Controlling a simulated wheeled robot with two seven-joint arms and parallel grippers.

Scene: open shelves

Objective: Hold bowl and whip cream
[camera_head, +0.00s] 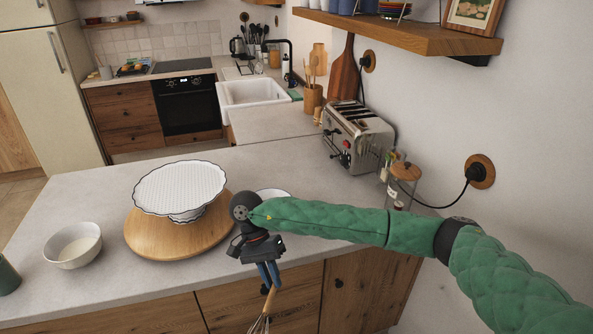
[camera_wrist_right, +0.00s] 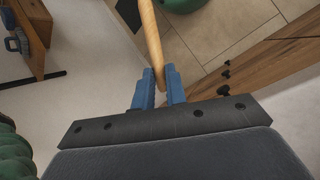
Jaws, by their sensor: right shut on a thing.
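A white bowl (camera_head: 60,259) with pale contents sits on the counter at the left in the head view. A whisk (camera_head: 264,318) with a wooden handle hangs from my right gripper (camera_head: 269,275), which is shut on the handle. The whisk's wire end is cut off by the bottom of the head view. The right wrist view shows the handle (camera_wrist_right: 151,35) between the blue fingers (camera_wrist_right: 160,88). The gripper is in front of the counter edge, right of the bowl and apart from it. Another white dish (camera_head: 274,192) is partly hidden behind my right arm. My left gripper is out of view.
A white scalloped cake stand (camera_head: 180,187) stands on a round wooden board (camera_head: 155,240) between the bowl and my right gripper. A toaster (camera_head: 356,135) and a glass jar (camera_head: 403,183) stand by the right wall. The front left counter is mostly clear.

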